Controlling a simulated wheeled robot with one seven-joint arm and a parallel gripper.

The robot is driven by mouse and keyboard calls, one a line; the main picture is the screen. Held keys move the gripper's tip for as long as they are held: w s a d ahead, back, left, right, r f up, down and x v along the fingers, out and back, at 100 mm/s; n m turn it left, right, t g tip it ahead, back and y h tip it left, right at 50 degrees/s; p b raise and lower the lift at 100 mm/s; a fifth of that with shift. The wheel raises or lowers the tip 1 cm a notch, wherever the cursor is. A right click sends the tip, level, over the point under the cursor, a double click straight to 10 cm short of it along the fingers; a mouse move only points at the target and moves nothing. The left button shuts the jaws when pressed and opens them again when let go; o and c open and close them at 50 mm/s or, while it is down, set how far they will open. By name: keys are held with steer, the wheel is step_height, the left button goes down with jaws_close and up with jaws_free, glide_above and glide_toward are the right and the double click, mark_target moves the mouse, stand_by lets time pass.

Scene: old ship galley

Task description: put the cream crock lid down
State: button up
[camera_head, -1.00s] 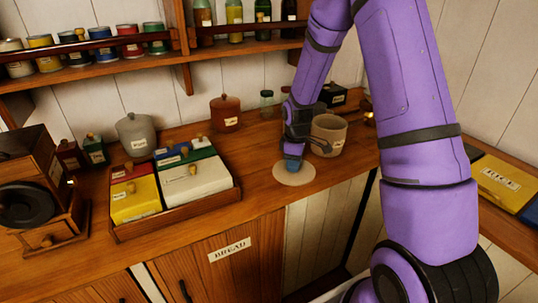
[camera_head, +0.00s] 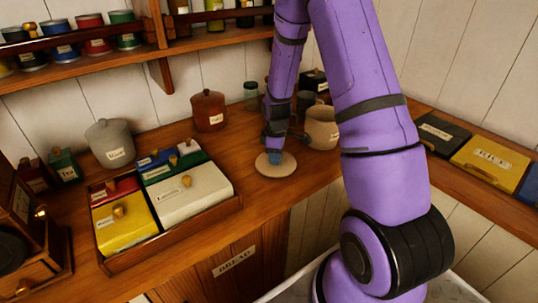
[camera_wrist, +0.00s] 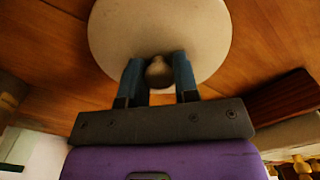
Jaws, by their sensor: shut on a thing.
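The cream crock lid (camera_head: 283,170) is a flat round disc low over the wooden counter, beside the open cream crock (camera_head: 322,128). My gripper (camera_head: 275,158) is above the lid, with its blue fingertips at the lid's middle. In the wrist view the lid (camera_wrist: 160,28) fills the top. My gripper (camera_wrist: 158,75) is shut on the lid's round knob (camera_wrist: 158,73). I cannot tell whether the lid touches the counter.
A divided wooden tray (camera_head: 165,238) with coloured lidded boxes stands left of the lid. A grey crock (camera_head: 110,143), a brown canister (camera_head: 208,110) and a glass jar (camera_head: 251,96) stand behind. The counter in front of the lid is bare up to its edge.

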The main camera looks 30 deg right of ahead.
steer(key=shift+f, duration=0.2)
steer(key=o, duration=1)
steer(key=shift+f, duration=0.1)
steer(key=s+a+r+m+t, duration=0.1)
steer(key=s+a+r, duration=0.1)
steer(key=r, duration=0.9)
steer(key=s+a+r+m, duration=0.1)
steer(key=s+a+r, duration=0.1)
steer(key=r, duration=0.9)
steer(key=s+a+r+m+t, duration=0.2)
steer(key=s+r, duration=0.5)
steer(key=s, duration=0.4)
steer(key=s+a+r+m+t, duration=0.2)
steer(key=s+a+r+m, duration=0.3)
steer(key=s, duration=0.6)
steer(key=shift+s+a+r, duration=0.35)
steer(key=shift+a+r, duration=0.6)
steer(key=shift+r, duration=0.55)
